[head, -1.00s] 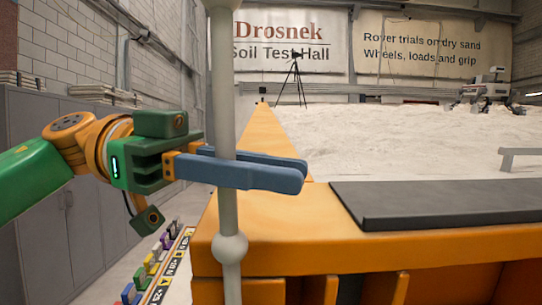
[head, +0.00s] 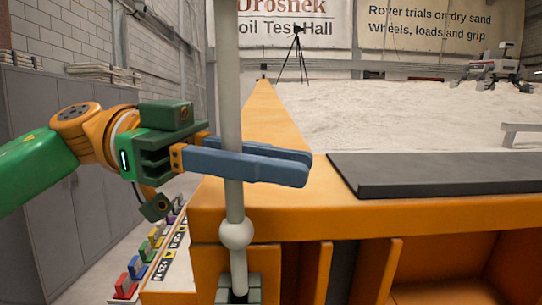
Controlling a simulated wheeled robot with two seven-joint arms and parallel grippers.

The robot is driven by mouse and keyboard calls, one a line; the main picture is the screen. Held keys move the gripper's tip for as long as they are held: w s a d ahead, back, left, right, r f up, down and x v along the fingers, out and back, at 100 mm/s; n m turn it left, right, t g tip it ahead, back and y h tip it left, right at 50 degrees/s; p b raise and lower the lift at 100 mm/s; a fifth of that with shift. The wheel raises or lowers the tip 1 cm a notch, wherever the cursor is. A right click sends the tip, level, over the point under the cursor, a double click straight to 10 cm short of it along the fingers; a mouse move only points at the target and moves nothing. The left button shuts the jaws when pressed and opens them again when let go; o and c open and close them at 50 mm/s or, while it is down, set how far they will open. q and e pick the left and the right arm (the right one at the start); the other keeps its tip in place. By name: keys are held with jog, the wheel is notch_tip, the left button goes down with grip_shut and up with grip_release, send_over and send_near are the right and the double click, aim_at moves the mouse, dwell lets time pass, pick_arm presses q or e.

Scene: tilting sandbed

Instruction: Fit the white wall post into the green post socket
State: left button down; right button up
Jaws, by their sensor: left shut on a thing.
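The white wall post (head: 232,110) stands close to upright, a pale grey-white rod with a ball-shaped swelling low on it. Its top runs out of the head view. My left gripper (head: 303,166) is shut on the post above the ball, its blue fingers on either side of the rod. The green post socket (head: 254,289), grey-green with a dark opening, shows at the bottom edge. The post's lower end reaches down in front of or into that opening; I cannot tell which. My right gripper is not in view.
An orange sandbed frame (head: 400,215) stands just behind the post, with a dark flat slab (head: 440,175) on its rim. Pale sand (head: 400,110) fills the bed, with a rover (head: 495,68) at the far right. Coloured blocks (head: 137,268) line the floor side at lower left.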

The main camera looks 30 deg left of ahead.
aim_at(239, 113)
pick_arm(q)
jog(key=shift+w+a+f+b, duration=0.15)
jog(key=shift+f+b, duration=0.25)
jog(key=shift+f, duration=0.55)
jog(key=shift+w+a+f+b, duration=0.1)
jog(key=shift+f+b, duration=0.35)
jog(key=shift+f, duration=0.5)
jog(key=shift+w+a+f+b, duration=0.15)
jog(key=shift+f+b, duration=0.25)
jog(key=shift+f, duration=0.55)
dwell(0.5)
jog(key=shift+s+d+r+p, duration=0.2)
jog(key=shift+r+p, duration=0.4)
jog(key=shift+r, duration=0.85)
jog(key=shift+s+d+r+p, duration=0.1)
jog(key=shift+s+r+p, duration=0.15)
jog(key=shift+r+p, duration=0.8)
jog(key=shift+s+d+r+p, duration=0.1)
jog(key=shift+s+r+p, duration=0.1)
jog(key=shift+r, duration=1.8)
jog(key=shift+d, duration=0.1)
jog(key=shift+s+r, duration=0.1)
jog(key=shift+r, duration=0.45)
